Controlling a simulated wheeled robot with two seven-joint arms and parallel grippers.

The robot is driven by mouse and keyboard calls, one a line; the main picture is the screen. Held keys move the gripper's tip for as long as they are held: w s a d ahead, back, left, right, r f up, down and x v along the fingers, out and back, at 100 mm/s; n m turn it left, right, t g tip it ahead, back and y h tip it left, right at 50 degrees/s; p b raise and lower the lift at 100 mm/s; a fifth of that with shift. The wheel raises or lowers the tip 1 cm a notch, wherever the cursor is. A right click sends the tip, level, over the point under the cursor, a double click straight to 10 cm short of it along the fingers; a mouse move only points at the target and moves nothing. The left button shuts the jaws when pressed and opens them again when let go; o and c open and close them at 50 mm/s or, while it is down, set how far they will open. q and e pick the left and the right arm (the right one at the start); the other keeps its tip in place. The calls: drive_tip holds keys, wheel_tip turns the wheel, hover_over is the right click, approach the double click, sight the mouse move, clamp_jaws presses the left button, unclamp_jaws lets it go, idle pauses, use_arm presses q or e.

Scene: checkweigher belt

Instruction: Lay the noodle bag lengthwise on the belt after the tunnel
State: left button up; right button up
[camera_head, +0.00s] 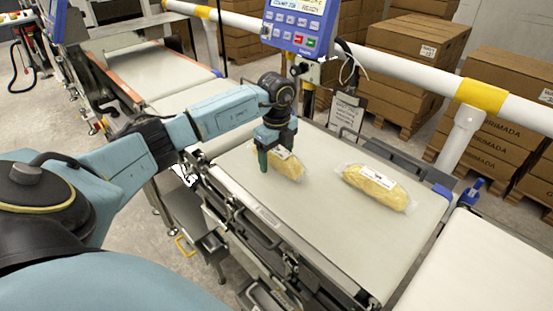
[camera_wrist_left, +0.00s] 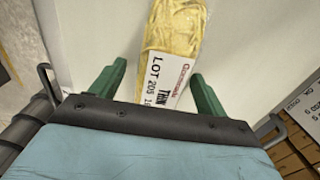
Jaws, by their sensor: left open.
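A clear bag of yellow noodles with a white label (camera_head: 291,168) lies on the pale belt (camera_head: 330,235) beneath my left gripper (camera_head: 274,160). In the left wrist view this bag (camera_wrist_left: 172,35) runs up the picture between the green fingers of the open left gripper (camera_wrist_left: 158,72), with a gap on each side. I cannot tell whether the fingers touch the belt. A second similar noodle bag (camera_head: 377,187) lies flat on the same belt, to the right of the first. My right gripper is not in view. I cannot make out a tunnel.
A blue control panel (camera_head: 298,25) stands behind the gripper. A white rail with yellow bands (camera_head: 400,66) runs behind the belt, with stacked cartons (camera_head: 415,45) beyond. Another white belt (camera_head: 480,265) adjoins at the lower right. The belt's near right part is bare.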

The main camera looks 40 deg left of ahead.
use_arm(q)
drive_tip(key=c, duration=1.2)
